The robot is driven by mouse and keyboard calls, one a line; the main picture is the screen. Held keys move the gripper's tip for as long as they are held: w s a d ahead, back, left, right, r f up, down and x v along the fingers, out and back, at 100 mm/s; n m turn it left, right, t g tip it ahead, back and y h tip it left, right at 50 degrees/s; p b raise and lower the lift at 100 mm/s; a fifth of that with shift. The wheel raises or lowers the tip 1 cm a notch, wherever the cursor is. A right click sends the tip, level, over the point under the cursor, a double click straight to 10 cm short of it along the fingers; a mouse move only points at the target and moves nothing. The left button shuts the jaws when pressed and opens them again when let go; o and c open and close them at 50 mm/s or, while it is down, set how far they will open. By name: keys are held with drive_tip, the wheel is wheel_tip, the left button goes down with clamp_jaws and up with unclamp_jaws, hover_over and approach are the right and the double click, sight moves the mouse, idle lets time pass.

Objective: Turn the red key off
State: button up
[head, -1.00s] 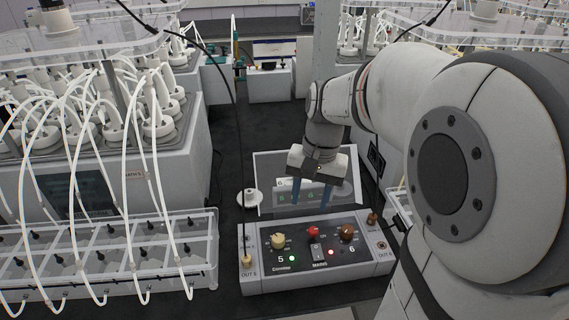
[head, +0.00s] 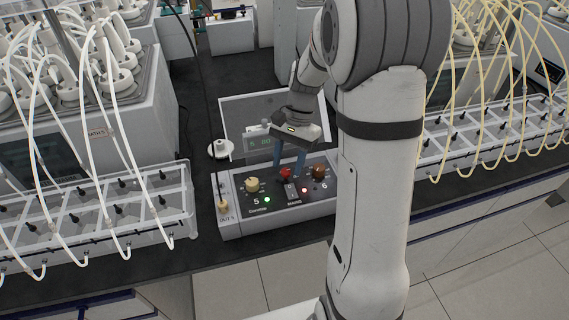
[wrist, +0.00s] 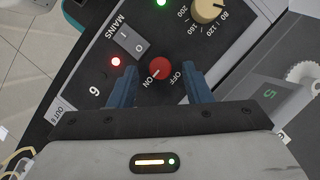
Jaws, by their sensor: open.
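The red key (wrist: 160,69) is a round red knob on the black control panel (wrist: 140,45), between the printed words ON and OFF. Its pale pointer mark is on the ON side. It also shows in the head view (head: 286,174). My gripper (wrist: 160,88) is open, with its blue fingers on either side of the key in the wrist view. I cannot tell whether they touch it. In the head view my gripper (head: 290,172) is over the panel, its fingertips close to the key.
A cream dial (wrist: 208,10) and the grey MAINS switch (wrist: 132,40) are close to the key. Lit red and green lamps are on the panel. A tubed rack (head: 120,215) stands left.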

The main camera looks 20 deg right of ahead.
drive_tip(key=shift+s+a+f, duration=0.1)
drive_tip(key=shift+a+f, duration=0.05)
drive_tip(key=shift+f, duration=0.3)
drive_tip(key=shift+c, duration=0.2)
clamp_jaws()
